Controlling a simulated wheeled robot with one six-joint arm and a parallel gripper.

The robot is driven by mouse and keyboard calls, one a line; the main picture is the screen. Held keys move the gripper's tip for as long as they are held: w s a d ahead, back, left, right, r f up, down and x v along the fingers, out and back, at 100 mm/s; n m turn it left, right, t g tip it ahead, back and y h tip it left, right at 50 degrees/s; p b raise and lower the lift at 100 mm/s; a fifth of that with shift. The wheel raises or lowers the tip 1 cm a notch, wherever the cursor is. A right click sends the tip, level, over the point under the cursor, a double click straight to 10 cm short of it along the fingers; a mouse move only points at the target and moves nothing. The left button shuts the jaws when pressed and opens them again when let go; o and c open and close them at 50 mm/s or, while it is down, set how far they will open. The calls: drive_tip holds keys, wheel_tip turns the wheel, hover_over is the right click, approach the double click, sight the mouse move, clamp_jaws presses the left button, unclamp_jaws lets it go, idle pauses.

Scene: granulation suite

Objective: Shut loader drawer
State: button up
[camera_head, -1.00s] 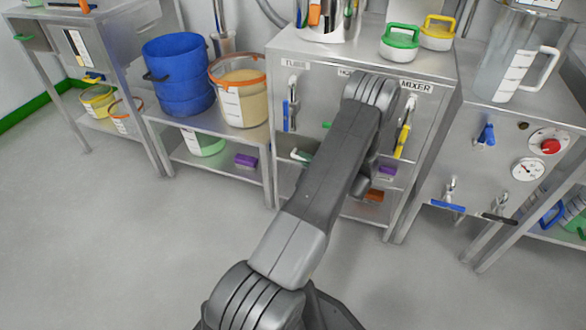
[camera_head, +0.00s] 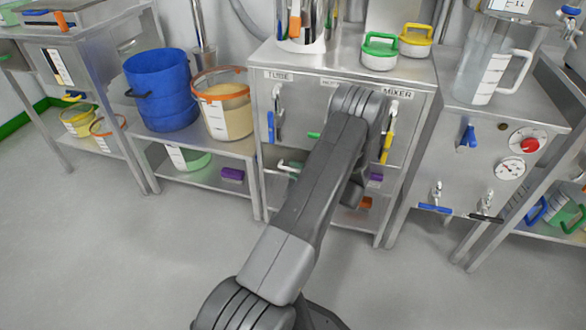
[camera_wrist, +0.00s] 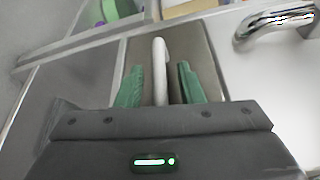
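In the wrist view my gripper (camera_wrist: 159,68) has two green fingers standing apart. A white bar handle (camera_wrist: 159,45) lies between them, with a visible gap on each side. Behind the handle is a grey-brown panel (camera_wrist: 199,48); I cannot tell if it is the loader drawer's front. In the head view my arm covers the middle of a steel cabinet (camera_head: 418,88) with a MIXER label (camera_head: 398,93).
Left of the cabinet, blue buckets (camera_head: 160,88) and an orange-rimmed tub (camera_head: 222,112) stand on a bench. Green (camera_head: 380,52) and yellow (camera_head: 415,42) lidded pots stand on top. A curved metal handle (camera_wrist: 262,24) is near my gripper's right. Open floor lies in front.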

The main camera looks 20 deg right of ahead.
drive_tip(key=f+p+v, duration=0.1)
drive_tip(key=p+v, duration=0.1)
drive_tip(key=v, duration=1)
drive_tip(key=shift+r, duration=0.5)
drive_tip(key=shift+w+a, duration=0.1)
